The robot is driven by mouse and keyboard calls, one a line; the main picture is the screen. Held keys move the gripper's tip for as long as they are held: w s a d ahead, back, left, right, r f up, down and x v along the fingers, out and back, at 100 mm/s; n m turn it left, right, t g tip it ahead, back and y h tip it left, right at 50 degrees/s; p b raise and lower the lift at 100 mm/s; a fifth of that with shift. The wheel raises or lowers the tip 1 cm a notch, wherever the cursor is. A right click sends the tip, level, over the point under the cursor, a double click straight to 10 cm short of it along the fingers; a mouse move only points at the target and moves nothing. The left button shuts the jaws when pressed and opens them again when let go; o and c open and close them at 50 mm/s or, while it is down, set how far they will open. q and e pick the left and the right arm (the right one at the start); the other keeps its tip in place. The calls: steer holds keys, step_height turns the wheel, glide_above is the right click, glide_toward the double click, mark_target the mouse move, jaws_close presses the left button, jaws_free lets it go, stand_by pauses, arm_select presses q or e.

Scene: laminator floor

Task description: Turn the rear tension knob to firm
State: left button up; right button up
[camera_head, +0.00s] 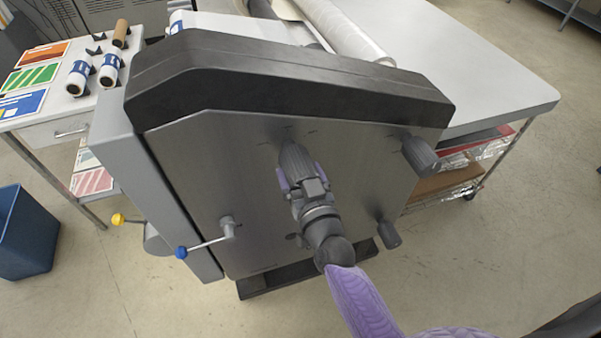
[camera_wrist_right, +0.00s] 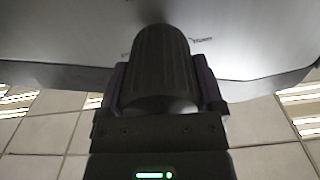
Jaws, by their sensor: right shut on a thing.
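A dark ribbed knob (camera_head: 293,158) sticks out of the upper middle of the laminator's grey side panel (camera_head: 220,180). My right gripper (camera_head: 297,181) is shut on this knob, with one finger on each side. In the right wrist view the knob (camera_wrist_right: 160,65) fills the space between the fingers (camera_wrist_right: 162,92). A small mark shows on the panel beside it; I cannot read it. Two similar knobs stand free on the panel, one at the upper right (camera_head: 420,156) and one at the lower right (camera_head: 388,233). I cannot tell which label each knob has. My left gripper is not in view.
A crank with a blue handle (camera_head: 205,245) juts from the panel's lower left, near a yellow knob (camera_head: 119,219). A blue bin (camera_head: 27,234) stands at the left. A side table (camera_head: 45,128) holds rolls and printed sheets. Floor in front is clear.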

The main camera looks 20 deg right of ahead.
steer(key=m, duration=0.5)
steer(key=shift+a+m+p, duration=0.1)
steer(key=shift+m+p, duration=0.2)
steer(key=shift+p, duration=0.05)
steer(key=m, duration=0.4)
steer(key=shift+r+m, duration=0.1)
steer(key=shift+m, duration=0.5)
steer(key=o, duration=1)
steer(key=s, duration=1)
steer(key=shift+b, duration=0.35)
